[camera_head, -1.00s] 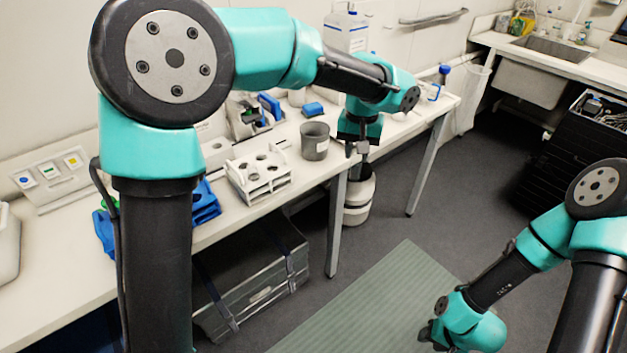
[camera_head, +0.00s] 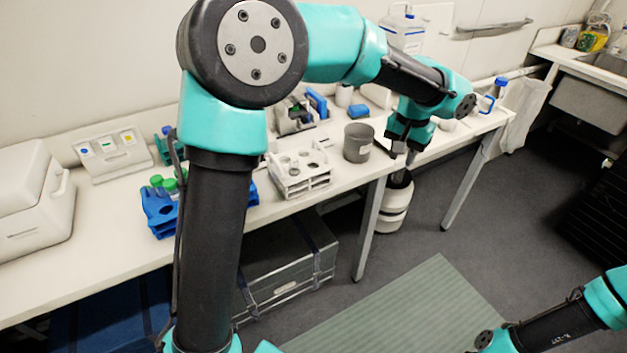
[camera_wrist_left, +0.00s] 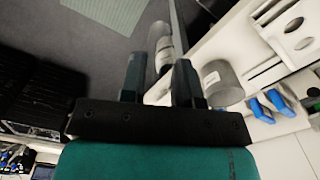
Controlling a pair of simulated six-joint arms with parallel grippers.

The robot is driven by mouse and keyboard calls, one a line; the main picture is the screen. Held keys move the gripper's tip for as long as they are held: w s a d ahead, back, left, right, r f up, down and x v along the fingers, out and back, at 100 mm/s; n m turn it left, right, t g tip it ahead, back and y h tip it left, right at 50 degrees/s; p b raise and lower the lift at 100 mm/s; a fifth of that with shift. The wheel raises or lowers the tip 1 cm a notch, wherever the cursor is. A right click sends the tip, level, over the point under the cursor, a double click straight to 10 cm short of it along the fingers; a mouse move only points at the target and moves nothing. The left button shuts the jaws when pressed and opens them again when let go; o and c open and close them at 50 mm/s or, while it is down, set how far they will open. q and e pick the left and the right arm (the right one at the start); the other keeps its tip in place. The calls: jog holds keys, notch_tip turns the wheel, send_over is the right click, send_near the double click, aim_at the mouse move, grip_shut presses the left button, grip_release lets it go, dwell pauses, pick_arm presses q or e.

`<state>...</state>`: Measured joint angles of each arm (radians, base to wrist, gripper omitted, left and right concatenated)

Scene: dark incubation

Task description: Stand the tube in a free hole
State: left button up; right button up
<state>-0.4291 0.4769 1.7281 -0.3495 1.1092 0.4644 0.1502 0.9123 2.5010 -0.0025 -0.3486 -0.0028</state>
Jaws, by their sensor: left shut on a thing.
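My left gripper (camera_head: 407,143) is shut on a slim, pale tube (camera_head: 411,158), pointing down near the table's front edge, right of the grey beaker. In the left wrist view the fingers (camera_wrist_left: 158,78) stand either side of a pale, clear shape, the tube (camera_wrist_left: 159,38); its lower end is hard to make out. A white rack (camera_head: 304,185) with several round holes stands on the table, left of the beaker; some holes look open. It also shows in the left wrist view (camera_wrist_left: 295,30). My right gripper is out of view; only its arm shows at lower right.
The grey beaker (camera_head: 358,143) stands between the white rack and my left gripper. A blue rack (camera_head: 158,219) with green-capped tubes is farther left, partly behind my arm. A white bin (camera_head: 393,215) stands on the floor below the gripper. A white box (camera_head: 35,205) fills the table's left end.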

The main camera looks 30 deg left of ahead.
pick_arm(q)
jog(key=w+a+m, duration=0.2)
jog(key=a+m, duration=0.2)
jog(key=a, duration=0.8)
jog(key=m, duration=0.5)
send_over(313, 159)
jog(key=s+d, duration=0.1)
jog(key=s, duration=0.1)
jog(key=f, duration=0.2)
jog(key=shift+s+d+r, duration=0.1)
jog(key=shift+s+d, duration=0.05)
jog(key=shift+d, duration=0.05)
notch_tip(313, 159, down, 6)
jog(key=shift+f, duration=0.2)
jog(key=shift+f, duration=1.8)
jog(key=shift+f, duration=0.15)
